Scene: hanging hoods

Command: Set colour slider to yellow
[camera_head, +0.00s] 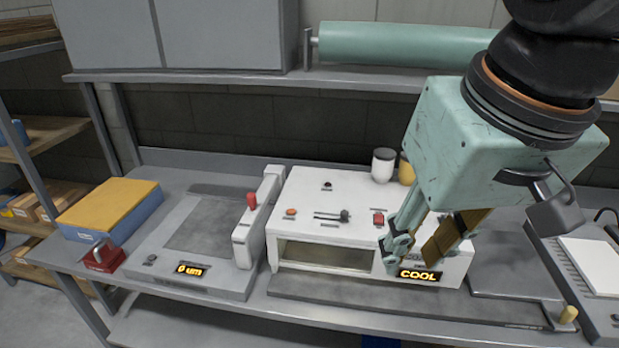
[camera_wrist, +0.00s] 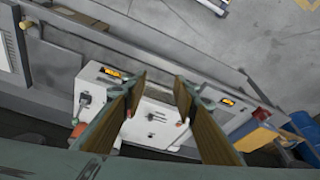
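A white box-shaped machine (camera_head: 310,190) stands on the bench with several controls on top and a lit COOL display (camera_head: 419,275) on its front. A slider-like control with a dark knob (camera_head: 344,215) sits in a short slot on the top; its knob is at the right end in the head view. The slot also shows in the wrist view (camera_wrist: 157,117). No yellow marking is readable, so I cannot tell whether this is the colour slider. My gripper (camera_head: 424,246) is open and empty at the machine's right side, hiding part of its top. Its spread fingers (camera_wrist: 160,88) show in the wrist view.
A grey press-like unit (camera_head: 200,225) with a red-knobbed arm stands left of the machine. A blue and yellow box (camera_head: 110,205) and a red switch box (camera_head: 102,256) are further left. Two cups (camera_head: 383,165) stand behind the machine. A green roll (camera_head: 400,44) lies above.

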